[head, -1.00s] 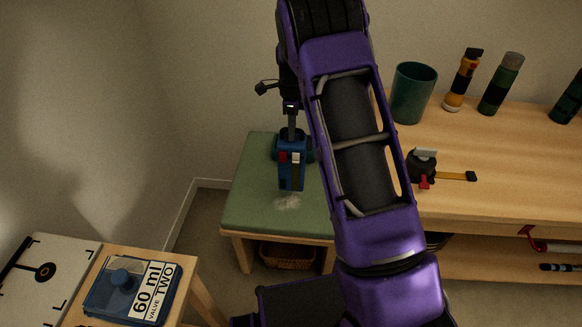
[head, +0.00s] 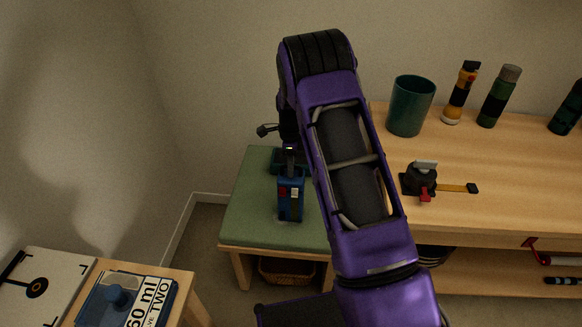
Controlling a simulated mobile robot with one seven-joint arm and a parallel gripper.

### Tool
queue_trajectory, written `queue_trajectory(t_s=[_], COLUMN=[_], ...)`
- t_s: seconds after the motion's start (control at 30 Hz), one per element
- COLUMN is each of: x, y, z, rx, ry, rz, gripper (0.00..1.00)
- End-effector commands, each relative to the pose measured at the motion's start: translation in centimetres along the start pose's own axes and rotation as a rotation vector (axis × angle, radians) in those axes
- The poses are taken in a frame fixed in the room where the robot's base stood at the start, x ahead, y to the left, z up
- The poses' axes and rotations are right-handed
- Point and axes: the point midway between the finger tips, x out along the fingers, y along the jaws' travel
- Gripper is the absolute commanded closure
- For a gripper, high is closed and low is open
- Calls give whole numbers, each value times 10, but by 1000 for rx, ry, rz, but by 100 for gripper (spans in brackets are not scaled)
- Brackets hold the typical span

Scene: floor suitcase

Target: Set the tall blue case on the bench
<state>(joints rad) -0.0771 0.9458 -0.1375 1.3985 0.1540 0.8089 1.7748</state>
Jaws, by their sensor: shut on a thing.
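The tall blue case (head: 290,200), with red and pale marks on its front, hangs upright below my gripper (head: 289,167). My gripper is shut on its top, partly hidden by my purple arm. The bench (head: 250,215) has a green cushion on wooden legs. The case is over the middle of the cushion, its base at or close to the surface; I cannot tell whether it touches.
A dark green object (head: 277,158) sits behind the case on the cushion. A wicker basket (head: 287,271) is under the bench. At right, a wooden worktable (head: 500,160) holds a teal cup (head: 410,107), bottles and a tape measure (head: 420,180). A blue box (head: 118,300) is at lower left.

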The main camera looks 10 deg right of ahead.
Motion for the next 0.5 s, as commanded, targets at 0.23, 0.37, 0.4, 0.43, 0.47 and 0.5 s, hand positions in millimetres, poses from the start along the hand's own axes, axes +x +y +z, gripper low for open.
queue_trajectory(t_s=[0.23, 0.37, 0.4, 0.43, 0.47, 0.5], x=[1, 1, 1, 1, 0, -1], y=[0, 0, 0, 0, 0, 0], z=[0, 0, 0, 0, 0, 0], rx=[0, 0, 0, 0, 0, 0], ry=[0, 0, 0, 0, 0, 0], rz=[0, 0, 0, 0, 0, 0], gripper=[53, 53, 53, 53, 53, 53])
